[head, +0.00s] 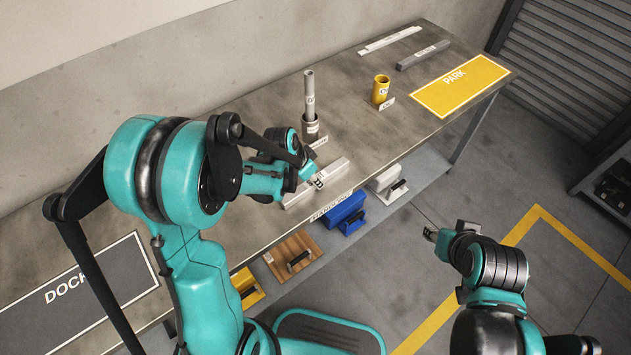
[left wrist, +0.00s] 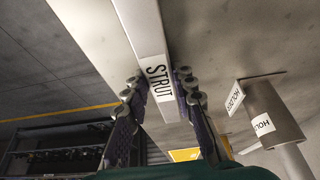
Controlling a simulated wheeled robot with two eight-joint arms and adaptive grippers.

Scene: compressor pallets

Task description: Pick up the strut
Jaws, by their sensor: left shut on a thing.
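The strut (head: 335,169) is a pale grey square bar near the front edge of the workbench. My left gripper (head: 317,181) is shut on it. In the left wrist view the word STRUT is printed on the bar (left wrist: 143,28), and the fingers (left wrist: 160,92) press on its two sides. I cannot tell whether the bar is clear of the bench top. My right gripper (head: 431,234) is out over the floor in front of the bench, away from the strut. It is too small to tell if it is open or shut.
A dark cylindrical holder (head: 310,130) with an upright rod (head: 309,92) stands behind the strut. A yellow cup (head: 381,90), grey bar (head: 422,56), white bar (head: 390,40) and yellow PARK mat (head: 478,72) lie farther along. Handled blocks, one blue (head: 342,213), sit on the shelf below.

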